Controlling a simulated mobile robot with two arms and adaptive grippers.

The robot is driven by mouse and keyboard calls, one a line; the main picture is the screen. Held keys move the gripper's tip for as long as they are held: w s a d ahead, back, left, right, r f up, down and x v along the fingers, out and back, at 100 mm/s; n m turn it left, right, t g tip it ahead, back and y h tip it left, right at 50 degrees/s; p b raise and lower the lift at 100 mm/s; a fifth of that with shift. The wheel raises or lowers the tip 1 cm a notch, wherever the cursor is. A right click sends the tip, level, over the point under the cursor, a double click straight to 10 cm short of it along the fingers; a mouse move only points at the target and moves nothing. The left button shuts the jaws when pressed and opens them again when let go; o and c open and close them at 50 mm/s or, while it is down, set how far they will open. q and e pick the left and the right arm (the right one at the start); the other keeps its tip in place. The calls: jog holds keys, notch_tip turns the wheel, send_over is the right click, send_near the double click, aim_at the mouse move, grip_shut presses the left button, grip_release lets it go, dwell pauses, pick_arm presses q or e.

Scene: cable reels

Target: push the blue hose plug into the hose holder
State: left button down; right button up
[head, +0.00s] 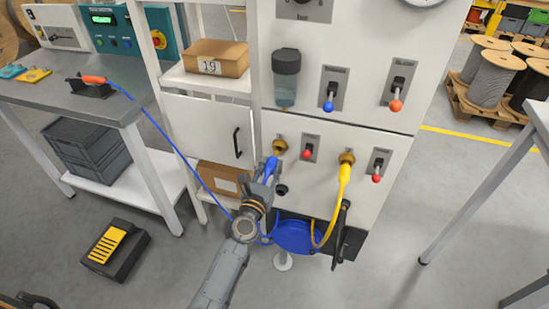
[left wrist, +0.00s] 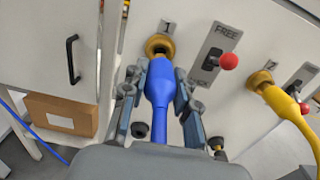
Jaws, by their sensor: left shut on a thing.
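My left gripper (head: 268,175) is shut on the blue hose plug (head: 271,168), with a finger on each side of it. In the left wrist view the blue plug (left wrist: 159,85) points at the brass socket marked 1 (left wrist: 160,46), and its tip overlaps the socket's mouth; I cannot tell how deep it sits. The brass socket also shows in the head view (head: 280,145). A black round part (head: 281,190) sticks out of the panel just below and right of the gripper; I cannot tell whether it is the hose holder. My right gripper is not in view.
A yellow hose plug (head: 345,172) sits in the second brass socket, right of mine. Red-knobbed levers (head: 307,154) stand beside the sockets. A coiled blue hose (head: 298,237) hangs below. A blue hose (head: 170,140) runs from the orange-handled tool (head: 94,79) on the bench.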

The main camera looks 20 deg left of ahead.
aim_at(267, 174)
pick_arm(q)
jog(key=shift+s, duration=0.8)
jog(key=shift+s, duration=0.8)
jog(key=shift+s+a, duration=0.15)
jog(key=shift+s, duration=2.05)
